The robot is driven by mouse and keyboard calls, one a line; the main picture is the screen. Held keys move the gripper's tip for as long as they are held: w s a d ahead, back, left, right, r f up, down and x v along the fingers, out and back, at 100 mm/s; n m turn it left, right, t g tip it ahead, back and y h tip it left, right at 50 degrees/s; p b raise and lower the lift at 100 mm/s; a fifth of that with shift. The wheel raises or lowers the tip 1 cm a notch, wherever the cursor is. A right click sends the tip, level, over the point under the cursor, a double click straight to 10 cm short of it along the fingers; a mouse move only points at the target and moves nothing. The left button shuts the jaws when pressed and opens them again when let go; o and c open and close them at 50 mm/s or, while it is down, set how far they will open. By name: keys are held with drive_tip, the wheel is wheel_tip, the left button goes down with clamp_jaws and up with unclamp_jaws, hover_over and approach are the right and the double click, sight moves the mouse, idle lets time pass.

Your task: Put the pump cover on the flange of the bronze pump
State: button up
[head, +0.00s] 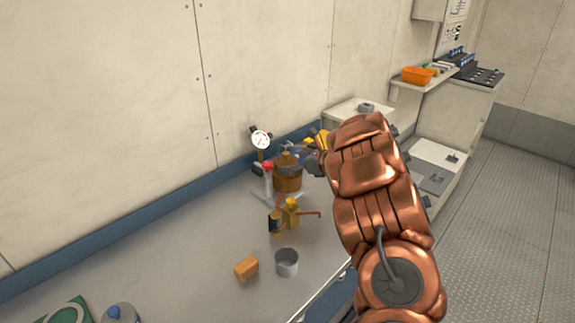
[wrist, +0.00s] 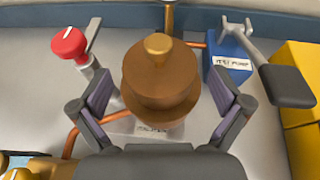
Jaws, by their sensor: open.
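The bronze pump (head: 287,183) stands on the bench near the wall. In the wrist view its round body (wrist: 158,116) is in the middle, behind a small label plate. The pump cover (wrist: 160,72), a brown disc with a brass knob, sits on top of the pump and looks roughly level. Whether it is fully seated on the flange, which is mostly hidden under it, I cannot tell. My gripper (wrist: 158,88) is open, with one finger on each side of the pump and cover and a visible gap at both. In the head view my arm partly hides the gripper.
A red-knobbed valve (wrist: 69,46) stands left of the pump, and a blue labelled box (wrist: 228,67) and grey lever (wrist: 270,65) stand right. A gauge (head: 261,140) is behind. A yellow fitting (head: 290,212), orange block (head: 246,268) and grey cup (head: 287,262) are in front.

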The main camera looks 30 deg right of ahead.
drive_tip(key=shift+b+v, duration=1.3)
drive_tip(key=shift+v, duration=3.5)
drive_tip(key=w+d+r+m+t+h, duration=0.2)
drive_tip(key=w+d+r+m+h, duration=0.2)
drive_tip(key=r+m+h, duration=0.5)
drive_tip(key=s+r+m+g+h, duration=0.35)
drive_tip(key=s+r+m, duration=0.2)
drive_tip(key=m, duration=0.65)
drive_tip(key=s+a+f+m+g+y, duration=0.2)
drive_tip(key=s+a+f+m+g, duration=0.2)
drive_tip(key=s+a, duration=0.8)
drive_tip(key=s+a+f+m+g+y, duration=0.3)
drive_tip(key=s+a+f+m, duration=0.5)
drive_tip(key=s+a, duration=0.4)
drive_tip(key=s+a+f+m+g+y, duration=0.2)
drive_tip(key=s+a+f+m+g, duration=0.4)
drive_tip(key=s+a, duration=0.6)
drive_tip(key=shift+a+m+y, duration=0.2)
drive_tip(key=shift+m+y, duration=0.15)
drive_tip(key=shift+m, duration=0.25)
